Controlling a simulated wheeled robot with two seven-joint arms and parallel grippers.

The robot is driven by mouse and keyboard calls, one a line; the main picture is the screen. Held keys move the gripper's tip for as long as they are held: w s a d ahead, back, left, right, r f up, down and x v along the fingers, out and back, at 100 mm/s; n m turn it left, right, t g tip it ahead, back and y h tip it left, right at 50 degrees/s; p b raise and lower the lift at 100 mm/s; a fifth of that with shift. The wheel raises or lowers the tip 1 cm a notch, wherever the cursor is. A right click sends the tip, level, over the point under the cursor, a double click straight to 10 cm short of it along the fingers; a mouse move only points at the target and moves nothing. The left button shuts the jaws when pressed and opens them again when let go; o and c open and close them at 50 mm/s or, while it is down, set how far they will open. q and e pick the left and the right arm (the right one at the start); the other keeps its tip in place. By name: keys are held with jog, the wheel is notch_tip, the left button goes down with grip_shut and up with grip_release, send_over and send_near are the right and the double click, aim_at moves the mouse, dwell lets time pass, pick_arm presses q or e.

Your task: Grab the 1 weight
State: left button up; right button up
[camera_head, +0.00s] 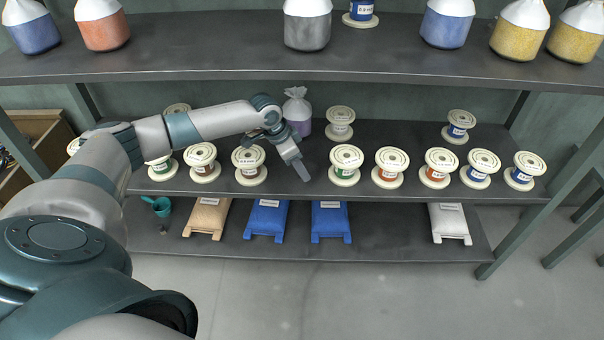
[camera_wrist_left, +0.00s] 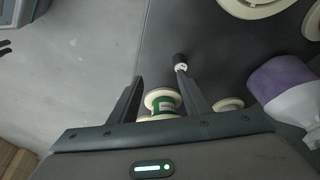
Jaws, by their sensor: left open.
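A small dark cylinder with a pale end (camera_wrist_left: 181,60) shows in the left wrist view, just past the tip of one finger. It may be the weight, but I cannot read any marking on it. I cannot make it out in the head view, where my arm and gripper cover part of the middle shelf. My left gripper (camera_head: 301,171) is over the front of the middle shelf, in a gap in the front row of spools. In the left wrist view its jaws (camera_wrist_left: 158,76) are open, with nothing held between them. My right gripper is not in view.
A green-labelled spool (camera_head: 346,162) stands right of the gripper, another spool (camera_head: 249,164) left. A purple jar (camera_head: 297,112) stands behind. The upper shelf (camera_head: 230,62) overhangs at the back.

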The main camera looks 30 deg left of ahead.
pick_arm(q)
jog(key=a+r, duration=0.1)
jog(key=w+a, duration=0.1)
jog(key=shift+a+r+n, duration=0.3)
jog(key=shift+a+r, duration=0.1)
jog(key=shift+x, duration=1.15)
jog(key=shift+w+a, duration=0.1)
jog(key=shift+a+p+x, duration=0.1)
jog(key=shift+a+x, duration=0.1)
jog(key=shift+x, duration=0.65)
jog(key=shift+a+p+x, duration=0.1)
jog(key=shift+a+x, duration=0.1)
jog(key=shift+x, duration=0.7)
jog(key=shift+a+p+x, duration=0.1)
jog(key=shift+a+x, duration=0.1)
jog(key=shift+x, duration=0.65)
jog(key=shift+d+f, duration=0.1)
jog(key=shift+f, duration=0.05)
